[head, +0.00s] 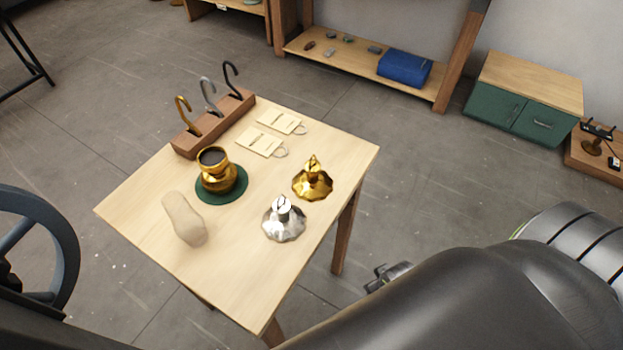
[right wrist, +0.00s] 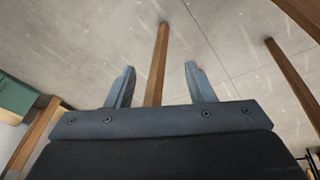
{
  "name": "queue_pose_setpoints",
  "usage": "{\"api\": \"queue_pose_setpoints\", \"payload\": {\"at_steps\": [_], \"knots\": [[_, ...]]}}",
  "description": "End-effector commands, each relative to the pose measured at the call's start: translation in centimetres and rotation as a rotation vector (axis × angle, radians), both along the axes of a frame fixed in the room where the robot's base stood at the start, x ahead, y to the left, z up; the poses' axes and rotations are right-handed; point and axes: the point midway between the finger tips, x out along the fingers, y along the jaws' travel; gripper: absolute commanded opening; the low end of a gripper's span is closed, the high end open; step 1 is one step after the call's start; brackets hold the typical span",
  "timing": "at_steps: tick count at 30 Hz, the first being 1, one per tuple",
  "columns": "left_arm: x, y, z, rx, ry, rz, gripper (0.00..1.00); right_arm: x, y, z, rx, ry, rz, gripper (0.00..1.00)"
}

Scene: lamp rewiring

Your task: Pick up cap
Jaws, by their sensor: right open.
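Two fluted, cap-like pieces stand on the wooden table (head: 262,285). One is gold (head: 313,180), near the table's right edge, with a knob on top. The other is silver (head: 284,220), in front of it and to the left; I cannot tell which is the cap. My right gripper (head: 379,277) is beyond the table's right edge, apart from both pieces and partly hidden by my arm. In the right wrist view its two fingers (right wrist: 160,85) are spread and empty, with floor and wooden legs beyond. My left gripper is not in view.
A gold pot (head: 222,180) with dark contents stands on a green mat (head: 240,193). A wooden rack (head: 213,122) holds three hooks, beside paper tags (head: 262,142). The table's front part is clear.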

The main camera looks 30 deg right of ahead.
Motion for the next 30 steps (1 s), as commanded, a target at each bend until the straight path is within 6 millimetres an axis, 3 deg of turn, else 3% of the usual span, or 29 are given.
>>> {"api": "queue_pose_setpoints", "payload": {"at_steps": [3, 6, 11, 15, 18, 24, 30], "knots": [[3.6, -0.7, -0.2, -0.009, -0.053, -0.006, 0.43, 0.6, 0.2, 4.2, -0.006, -0.027, 0.002, 0.49], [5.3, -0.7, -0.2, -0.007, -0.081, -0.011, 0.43, 0.9, 0.4, 8.0, -0.008, -0.06, 0.007, 0.49], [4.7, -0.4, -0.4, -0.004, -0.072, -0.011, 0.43, 2.4, 1.2, 14.6, 0.0, -0.193, 0.045, 0.49], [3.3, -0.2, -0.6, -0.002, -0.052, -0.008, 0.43, 6.3, 3.0, 22.1, 0.048, -0.503, 0.146, 0.49], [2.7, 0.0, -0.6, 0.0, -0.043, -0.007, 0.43, 8.3, 4.0, 25.3, 0.086, -0.673, 0.192, 0.49], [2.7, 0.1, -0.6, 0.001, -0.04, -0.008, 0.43, 10.3, 5.1, 29.2, 0.135, -0.874, 0.237, 0.49], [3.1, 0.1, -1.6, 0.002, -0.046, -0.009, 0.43, 11.4, 5.5, 29.7, 0.149, -0.929, 0.246, 0.49]]}}
